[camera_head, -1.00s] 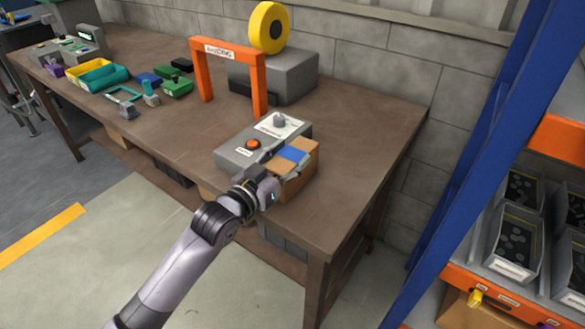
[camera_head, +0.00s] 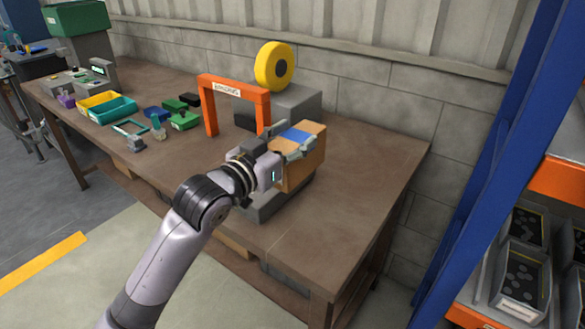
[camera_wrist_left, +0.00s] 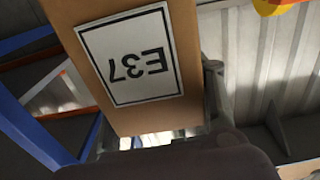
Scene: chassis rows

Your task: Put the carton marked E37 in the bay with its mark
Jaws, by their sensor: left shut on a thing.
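The carton (camera_head: 308,158) is brown cardboard with blue tape across its top. My left gripper (camera_head: 294,148) is shut on it and holds it raised, in front of and above the grey control box on the bench. In the left wrist view the carton (camera_wrist_left: 185,50) fills the middle, with a white label (camera_wrist_left: 130,55) reading E37, upside down there. The left gripper (camera_wrist_left: 165,135) shows at the lower part of that view. No bay with an E37 mark can be made out. My right gripper is not in view.
The brown bench (camera_head: 352,185) has free room to the right. An orange arch (camera_head: 235,88), a yellow tape roll (camera_head: 274,66), the grey box (camera_head: 272,200) and small coloured trays stand on it. A blue rack post (camera_head: 490,160) and grey bins (camera_head: 522,285) are at right.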

